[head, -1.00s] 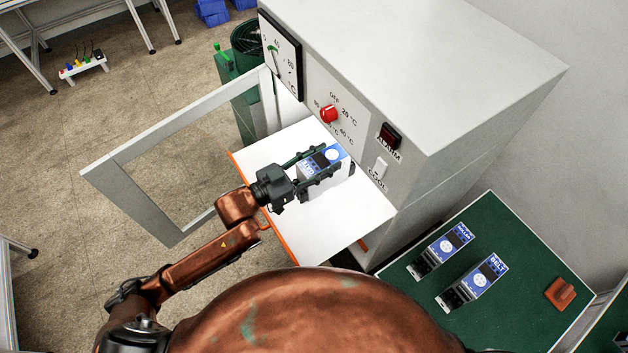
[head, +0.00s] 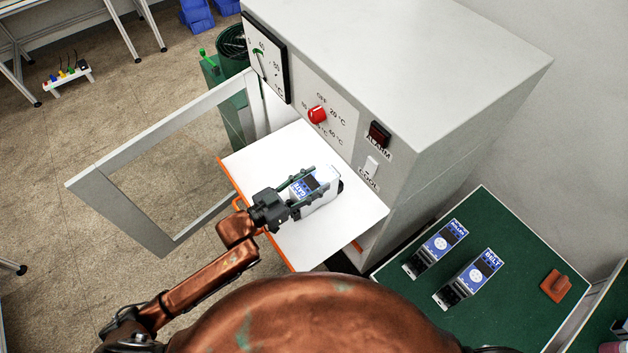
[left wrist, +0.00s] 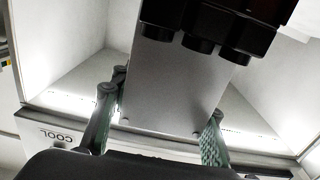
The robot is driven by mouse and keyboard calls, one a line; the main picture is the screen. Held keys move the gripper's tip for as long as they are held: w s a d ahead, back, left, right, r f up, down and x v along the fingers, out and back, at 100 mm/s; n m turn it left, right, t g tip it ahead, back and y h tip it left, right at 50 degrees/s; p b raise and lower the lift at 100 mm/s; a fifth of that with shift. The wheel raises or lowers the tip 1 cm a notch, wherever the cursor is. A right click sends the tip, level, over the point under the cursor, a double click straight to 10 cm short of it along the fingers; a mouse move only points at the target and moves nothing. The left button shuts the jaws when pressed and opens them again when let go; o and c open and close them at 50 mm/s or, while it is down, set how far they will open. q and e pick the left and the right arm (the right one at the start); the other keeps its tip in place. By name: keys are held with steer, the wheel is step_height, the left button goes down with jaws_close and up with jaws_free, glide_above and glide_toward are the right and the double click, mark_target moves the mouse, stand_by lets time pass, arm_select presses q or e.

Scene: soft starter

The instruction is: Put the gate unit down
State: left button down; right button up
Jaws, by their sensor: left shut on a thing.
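The gate unit (head: 322,192) is a white box with a blue label face. In the head view it is over the white pulled-out shelf (head: 345,222) of the grey cabinet. My left gripper (head: 304,189) is shut on it, with one finger on either side. In the left wrist view the unit (left wrist: 172,78) is a grey body with black terminals, between the fingers (left wrist: 160,128). I cannot tell whether its underside touches the shelf. My right gripper is not in view.
The cabinet (head: 420,75) has a red knob (head: 317,115) and an open framed door (head: 125,165) at left. At right, a green-topped table (head: 510,310) carries a roller unit (head: 440,243), a belt unit (head: 475,276) and an orange-brown block (head: 556,286). The shelf around the unit is clear.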

mark_target(294, 194)
arm_select(q)
steer(key=c, duration=1.6)
jaws_free()
steer(key=shift+f, duration=0.15)
steer(key=o, duration=0.5)
steer(key=shift+c, duration=0.2)
steer(key=shift+r, duration=0.2)
steer(key=v, duration=1)
steer(key=shift+s+a+f, duration=0.1)
steer(key=shift+s+a, duration=0.05)
steer(key=shift+a, duration=0.05)
steer(key=shift+v, duration=0.75)
